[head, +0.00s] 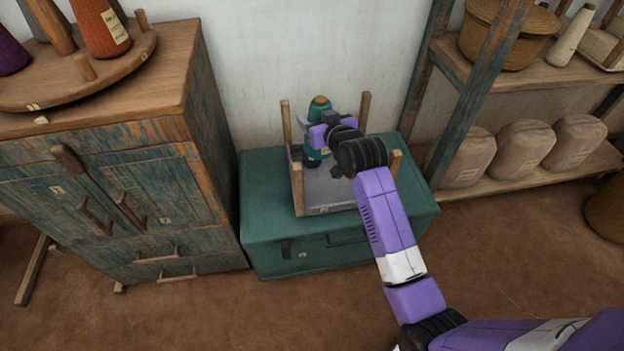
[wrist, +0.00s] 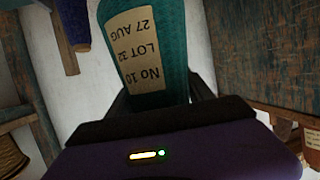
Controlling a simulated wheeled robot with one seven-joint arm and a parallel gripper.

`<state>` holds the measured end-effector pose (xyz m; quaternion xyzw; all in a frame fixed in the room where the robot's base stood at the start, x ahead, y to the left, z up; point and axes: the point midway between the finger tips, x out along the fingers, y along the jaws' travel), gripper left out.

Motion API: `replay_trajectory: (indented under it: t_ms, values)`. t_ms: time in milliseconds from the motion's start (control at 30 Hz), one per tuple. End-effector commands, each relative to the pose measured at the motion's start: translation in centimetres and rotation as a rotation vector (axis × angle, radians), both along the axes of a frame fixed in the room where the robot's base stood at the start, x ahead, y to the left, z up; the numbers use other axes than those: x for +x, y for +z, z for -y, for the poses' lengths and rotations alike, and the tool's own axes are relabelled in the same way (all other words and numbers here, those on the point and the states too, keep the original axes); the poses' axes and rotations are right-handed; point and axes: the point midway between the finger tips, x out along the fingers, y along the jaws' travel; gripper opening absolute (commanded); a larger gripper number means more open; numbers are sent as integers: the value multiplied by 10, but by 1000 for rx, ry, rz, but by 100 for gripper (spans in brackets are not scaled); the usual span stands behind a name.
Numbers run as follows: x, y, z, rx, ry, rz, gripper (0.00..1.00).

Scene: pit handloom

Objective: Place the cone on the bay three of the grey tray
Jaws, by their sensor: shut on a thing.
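A teal cone (head: 320,108) with a brown tip stands roughly upright at the back left of the grey tray (head: 332,196). My gripper (head: 318,134) is shut on the cone and covers part of its middle. In the wrist view the teal cone (wrist: 150,45) is between the fingers, its tan label reading No 10, LOT 32, 27 AUG upside down. The tray has wooden corner posts and sits on a green chest (head: 262,240). A dark blue piece shows below the cone. I cannot tell whether the cone touches the tray floor, and no bay numbers are readable.
A worn cabinet (head: 130,190) stands left, with a round wooden stand (head: 105,75) holding an orange cone (head: 100,25) and a purple cone (head: 12,52). A shelf at right holds a basket (head: 505,35) and wrapped bundles (head: 525,148). A wall is close behind the tray.

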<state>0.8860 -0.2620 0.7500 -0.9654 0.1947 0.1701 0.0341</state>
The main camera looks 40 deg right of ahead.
Motion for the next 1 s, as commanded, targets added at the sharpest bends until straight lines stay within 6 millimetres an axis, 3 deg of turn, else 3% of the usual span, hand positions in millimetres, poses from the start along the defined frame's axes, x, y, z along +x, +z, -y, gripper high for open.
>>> replay_trajectory:
  t_ms: [100, 500, 833, 1000]
  values:
    - [0, -33, 0, 2, 0, -3, 10]
    - [0, -124, 0, 1, 0, -2, 10]
    - [0, -149, 0, 1, 0, 0, 10]
    - [0, -175, 0, 0, 0, -1, 10]
